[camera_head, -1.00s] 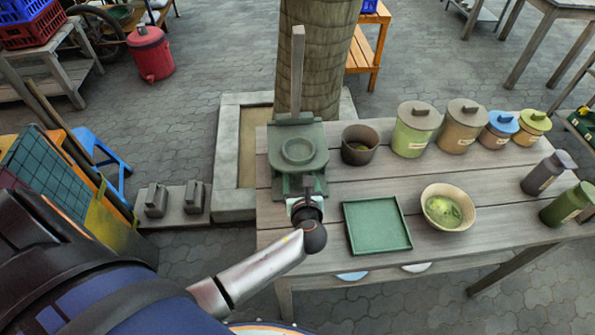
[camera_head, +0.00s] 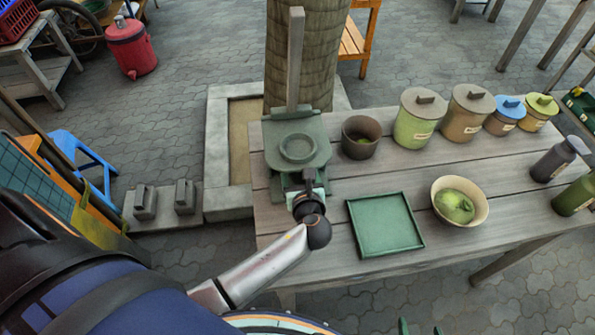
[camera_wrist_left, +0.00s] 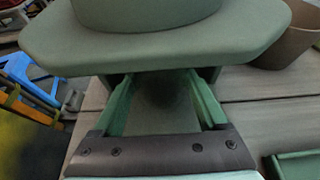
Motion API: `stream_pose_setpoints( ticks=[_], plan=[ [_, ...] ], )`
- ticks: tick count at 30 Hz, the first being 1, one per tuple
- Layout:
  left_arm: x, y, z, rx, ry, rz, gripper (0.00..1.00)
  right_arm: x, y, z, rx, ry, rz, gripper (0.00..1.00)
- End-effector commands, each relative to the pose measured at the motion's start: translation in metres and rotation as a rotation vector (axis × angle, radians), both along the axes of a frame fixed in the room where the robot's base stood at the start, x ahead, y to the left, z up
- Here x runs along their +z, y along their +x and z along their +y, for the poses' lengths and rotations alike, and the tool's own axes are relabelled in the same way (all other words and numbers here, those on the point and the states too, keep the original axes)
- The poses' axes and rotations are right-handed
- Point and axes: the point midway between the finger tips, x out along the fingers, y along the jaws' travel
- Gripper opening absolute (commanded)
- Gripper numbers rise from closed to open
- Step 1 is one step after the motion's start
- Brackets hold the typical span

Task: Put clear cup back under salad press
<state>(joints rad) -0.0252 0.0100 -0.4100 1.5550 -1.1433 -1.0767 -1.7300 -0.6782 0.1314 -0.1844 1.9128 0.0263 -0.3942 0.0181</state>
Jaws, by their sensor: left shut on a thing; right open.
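The green salad press (camera_head: 297,150), with an upright lever, stands at the left end of the wooden table. My left gripper (camera_wrist_left: 163,88) reaches in under the press platform from the front, its two green fingers apart around something. In the head view, my left wrist hides most of this gripper at the front of the press. The clear cup cannot be made out plainly; the dim space between the fingers under the platform fits it. My right gripper (camera_head: 420,328) shows only its green fingertips at the bottom edge, apart and empty.
A green tray (camera_head: 358,241) lies right of my left wrist. A bowl with green contents (camera_head: 480,193), a brown pot (camera_head: 348,153) and several lidded jars (camera_head: 408,131) stand further right and back. Bare planks lie between the tray and the jars.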

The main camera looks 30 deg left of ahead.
Motion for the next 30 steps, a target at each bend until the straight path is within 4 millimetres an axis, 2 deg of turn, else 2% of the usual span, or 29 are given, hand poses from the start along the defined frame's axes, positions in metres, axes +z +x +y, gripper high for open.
stream_pose_setpoints(
  ticks=[5,6,11,30],
  plan=[
    [-0.006,0.0,0.0,0.0,0.001,-0.001,0.2,-0.002,0.0,0.0,0.0,0.0,0.0,0.87],
    [-0.005,0.0,0.0,0.0,0.001,-0.001,0.8,-0.001,0.0,0.0,0.0,0.0,0.0,0.87],
    [-0.005,0.0,0.0,0.0,0.0,0.0,0.98,-0.001,0.0,0.0,0.0,0.0,0.0,0.87],
    [0.006,0.001,0.004,0.0,0.001,0.001,1.0,0.009,0.0,0.0,0.0,0.0,-0.001,0.87]
  ],
)
